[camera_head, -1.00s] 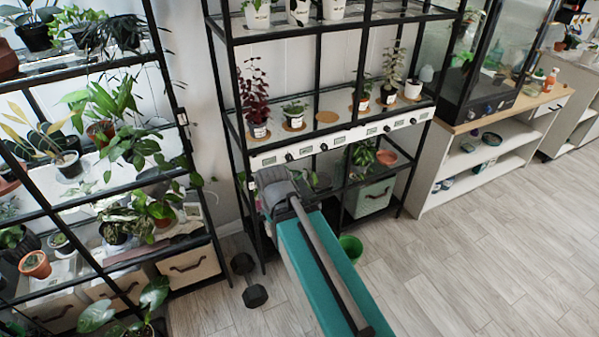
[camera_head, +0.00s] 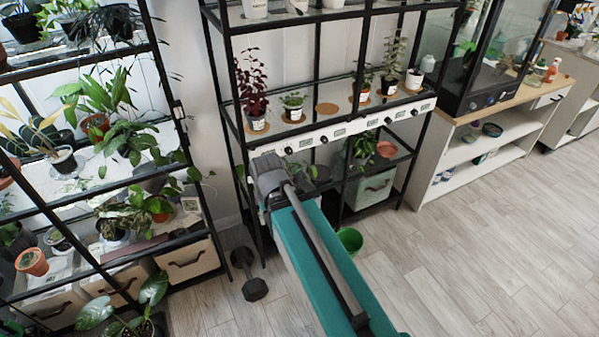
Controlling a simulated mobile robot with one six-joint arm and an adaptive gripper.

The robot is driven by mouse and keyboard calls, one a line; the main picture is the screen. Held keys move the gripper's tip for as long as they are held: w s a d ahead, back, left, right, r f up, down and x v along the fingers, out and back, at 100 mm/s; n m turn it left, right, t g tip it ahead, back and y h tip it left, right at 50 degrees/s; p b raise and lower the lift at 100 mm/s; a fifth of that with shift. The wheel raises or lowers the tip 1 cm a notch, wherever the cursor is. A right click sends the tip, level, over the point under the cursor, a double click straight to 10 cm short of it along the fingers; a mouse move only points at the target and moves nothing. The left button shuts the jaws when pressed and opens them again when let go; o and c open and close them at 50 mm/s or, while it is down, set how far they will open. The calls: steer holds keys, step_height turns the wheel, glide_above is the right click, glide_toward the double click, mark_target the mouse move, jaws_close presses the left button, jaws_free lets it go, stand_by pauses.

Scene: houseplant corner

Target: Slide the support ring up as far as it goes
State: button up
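I cannot pick out a support ring in the head view; it is hidden or too small to tell. Several potted plants stand in a row on the middle shelf of the black rack (camera_head: 225,110). They include a tall dark-red plant (camera_head: 252,82), a small green plant (camera_head: 293,101), a slim plant (camera_head: 364,84) and a tall thin-leaved plant (camera_head: 393,62). Any stakes in them are too fine to make out. My teal and grey body or arm parts reach from the lower right towards the rack. My gripper does not show.
A white strip with knobs (camera_head: 342,131) runs along the shelf's front edge. An empty cork mat (camera_head: 327,109) lies among the pots. Another plant rack stands at left. A dumbbell (camera_head: 255,289) and green bucket (camera_head: 350,240) are on the floor. The floor at right is clear.

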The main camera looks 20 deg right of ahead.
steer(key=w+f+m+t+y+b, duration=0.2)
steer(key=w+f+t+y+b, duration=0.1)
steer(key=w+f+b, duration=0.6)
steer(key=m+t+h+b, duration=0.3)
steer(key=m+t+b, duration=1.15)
steer(key=b, duration=1.85)
glide_toward(298, 170)
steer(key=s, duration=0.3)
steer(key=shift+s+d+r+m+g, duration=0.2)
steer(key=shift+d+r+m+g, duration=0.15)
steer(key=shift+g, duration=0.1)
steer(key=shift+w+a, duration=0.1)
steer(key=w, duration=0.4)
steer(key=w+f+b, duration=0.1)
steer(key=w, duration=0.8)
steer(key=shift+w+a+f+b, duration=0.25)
steer(key=shift+b, duration=0.05)
